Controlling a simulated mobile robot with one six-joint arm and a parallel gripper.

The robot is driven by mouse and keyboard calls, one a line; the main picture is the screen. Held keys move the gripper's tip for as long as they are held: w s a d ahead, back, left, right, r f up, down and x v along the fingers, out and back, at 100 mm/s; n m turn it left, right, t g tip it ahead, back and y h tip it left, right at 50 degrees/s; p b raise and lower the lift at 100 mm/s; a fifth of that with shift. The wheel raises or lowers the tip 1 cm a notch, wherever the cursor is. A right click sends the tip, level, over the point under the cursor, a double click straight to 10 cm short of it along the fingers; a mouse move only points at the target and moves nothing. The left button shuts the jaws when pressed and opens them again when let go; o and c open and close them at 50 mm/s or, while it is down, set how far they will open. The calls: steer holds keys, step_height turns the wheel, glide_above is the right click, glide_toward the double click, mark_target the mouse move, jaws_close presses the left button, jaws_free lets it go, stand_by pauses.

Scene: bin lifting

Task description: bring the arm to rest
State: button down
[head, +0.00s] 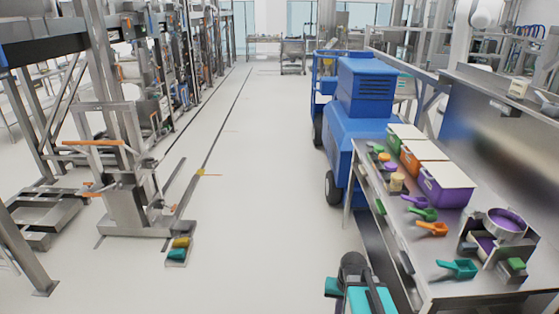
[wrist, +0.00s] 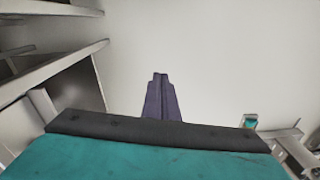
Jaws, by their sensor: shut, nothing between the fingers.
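My gripper (wrist: 160,77) shows in the wrist view as two dark fingers pressed together, pointing out over bare pale floor. Nothing is between them. The teal and black housing of my wrist fills the bottom of that view. In the head view, part of my teal and black arm (head: 356,285) stands at the bottom, just left of the steel workbench (head: 414,272). The fingers cannot be made out in the head view.
Purple, orange and green-sided bins (head: 446,187) and several coloured scoops (head: 458,268) lie on the workbench. A blue vehicle (head: 350,132) stands behind it. A metal stand (head: 130,205) is at left. The floor (head: 262,215) between is clear.

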steer(key=s+a+f+n+g+b, duration=0.2)
steer(key=s+f+g+b, duration=0.4)
steer(key=s+f, duration=2.2)
step_height(320, 180, down, 4)
steer(key=a+b, duration=0.1)
steer(key=b, duration=0.5)
steer(key=shift+s, duration=0.15)
steer(key=shift+a+r, duration=0.1)
steer(key=shift+r, duration=0.05)
stand_by(0.9)
